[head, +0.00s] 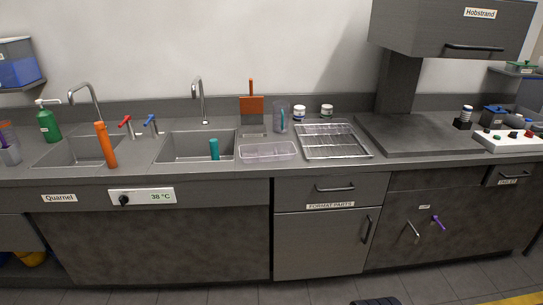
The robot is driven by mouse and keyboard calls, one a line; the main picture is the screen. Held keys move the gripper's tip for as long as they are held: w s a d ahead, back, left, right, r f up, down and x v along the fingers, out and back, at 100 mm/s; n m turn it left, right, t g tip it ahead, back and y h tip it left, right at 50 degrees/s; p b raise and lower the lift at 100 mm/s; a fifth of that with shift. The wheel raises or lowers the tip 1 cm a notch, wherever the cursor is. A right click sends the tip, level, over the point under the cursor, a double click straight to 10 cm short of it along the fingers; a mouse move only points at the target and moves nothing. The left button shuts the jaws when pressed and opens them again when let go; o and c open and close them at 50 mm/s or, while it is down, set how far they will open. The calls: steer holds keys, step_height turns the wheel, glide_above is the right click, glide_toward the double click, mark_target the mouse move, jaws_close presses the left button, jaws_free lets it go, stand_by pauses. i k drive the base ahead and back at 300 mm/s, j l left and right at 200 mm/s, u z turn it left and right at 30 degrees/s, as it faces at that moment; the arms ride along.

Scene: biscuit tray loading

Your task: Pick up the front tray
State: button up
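A clear, shallow plastic tray (268,152) lies on the grey counter near its front edge, just right of the right sink. It looks empty. A smaller pale tray-like item (252,132) lies behind it, partly hidden; I cannot tell exactly what it is. My gripper is not in view.
A wire rack (335,140) stands close to the clear tray's right. A teal cylinder (214,149) stands in the right sink (184,146). A clear jug (281,117) and white jars (299,112) stand behind. A hood (450,30) overhangs at right.

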mark_target(269, 152)
steer(key=i+l, duration=0.4)
steer(key=i, duration=0.2)
steer(key=i+l+u, duration=0.1)
steer(key=i+l, duration=0.35)
steer(key=i, duration=0.15)
steer(key=i+l, duration=0.45)
steer(key=i, duration=0.15)
